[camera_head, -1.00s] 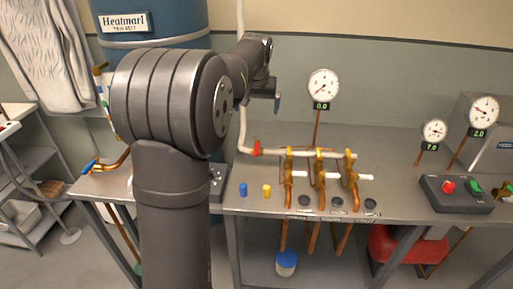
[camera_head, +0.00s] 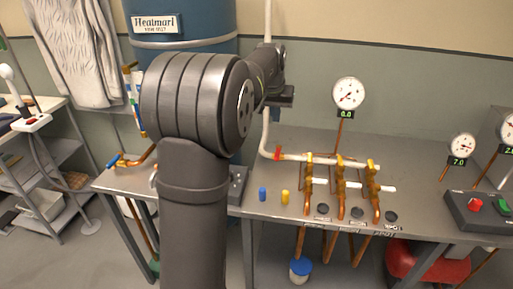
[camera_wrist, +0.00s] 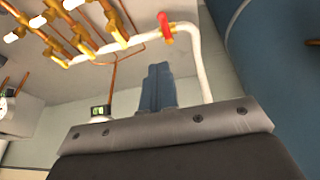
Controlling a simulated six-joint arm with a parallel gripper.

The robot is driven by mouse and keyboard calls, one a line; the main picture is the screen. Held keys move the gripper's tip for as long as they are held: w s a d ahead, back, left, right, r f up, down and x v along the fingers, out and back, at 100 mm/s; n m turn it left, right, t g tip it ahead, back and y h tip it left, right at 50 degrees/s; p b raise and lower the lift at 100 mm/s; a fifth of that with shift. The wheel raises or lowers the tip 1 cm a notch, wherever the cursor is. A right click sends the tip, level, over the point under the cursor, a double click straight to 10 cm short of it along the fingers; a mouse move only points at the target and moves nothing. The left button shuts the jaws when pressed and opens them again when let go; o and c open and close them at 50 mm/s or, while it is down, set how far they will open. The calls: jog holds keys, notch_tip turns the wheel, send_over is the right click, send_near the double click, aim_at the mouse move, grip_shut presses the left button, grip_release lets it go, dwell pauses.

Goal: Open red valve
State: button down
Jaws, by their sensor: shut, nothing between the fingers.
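The red valve handle (camera_head: 277,153) sits on the white pipe, just left of the brass fittings, above the bench. In the wrist view the red handle (camera_wrist: 165,27) is at the top, turned across the pipe's run. My gripper's blue-grey fingers (camera_wrist: 158,72) are shut together and empty, apart from the handle and below it in that picture. In the head view my gripper (camera_head: 284,97) hangs above the valve near the vertical pipe, small and partly hidden by my arm.
Brass valves (camera_head: 340,175) with copper pipes stand right of the red handle. A gauge (camera_head: 349,93) reading 0.0 rises behind them. Blue (camera_head: 262,194) and yellow (camera_head: 285,197) pegs stand in front. A blue tank (camera_head: 190,40) is behind my arm. A control box (camera_head: 482,210) is at right.

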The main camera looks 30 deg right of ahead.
aim_at(278, 154)
jog(key=w+a+f+g+h, duration=0.1)
jog(key=w+a+f+h, duration=0.1)
jog(key=w+f, duration=0.3)
jog(key=w+a+f+m+g+h, duration=0.1)
jog(key=w+a+f, duration=0.3)
jog(key=f, duration=0.5)
jog(key=shift+w+a+g+h, duration=0.3)
jog(key=shift+w+g+h, duration=0.2)
jog(key=shift+w+h, duration=0.3)
jog(key=shift+s, duration=0.1)
jog(key=x, duration=0.9)
jog(key=shift+s+d+f, duration=0.1)
jog(key=shift+d+f, duration=0.1)
jog(key=shift+d, duration=0.1)
jog(key=shift+s+d+r, duration=0.2)
jog(key=shift+s+d, duration=0.6)
jog(key=shift+d, duration=0.1)
jog(key=shift+s+d+r, duration=0.1)
jog(key=shift+s+d, duration=0.45)
